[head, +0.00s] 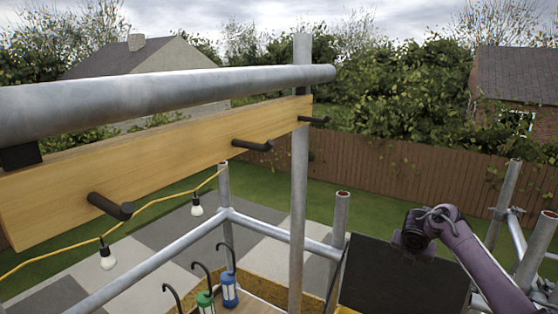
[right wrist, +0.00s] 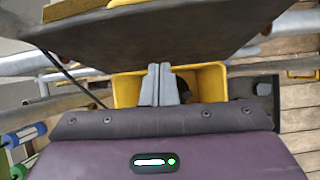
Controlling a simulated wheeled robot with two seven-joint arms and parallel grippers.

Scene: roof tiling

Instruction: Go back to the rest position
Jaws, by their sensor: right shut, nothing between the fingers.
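My right arm (head: 470,250) comes in from the lower right in the head view, its dark wrist end in front of the black panel (head: 405,275). The gripper's fingers cannot be made out there. In the right wrist view my right gripper (right wrist: 159,70) is shut, its two grey fingers together with nothing between them. A yellow bin (right wrist: 211,82) shows behind the fingers, and a dark panel (right wrist: 160,40) spans the top of that view. I cannot tell how far the fingers are from either. My left gripper is not in view.
A wooden beam (head: 170,160) with black pegs runs across the left under a thick metal tube (head: 180,90). Bulbs hang on a yellow cable (head: 150,221). Scaffold posts (head: 299,200) rise around.

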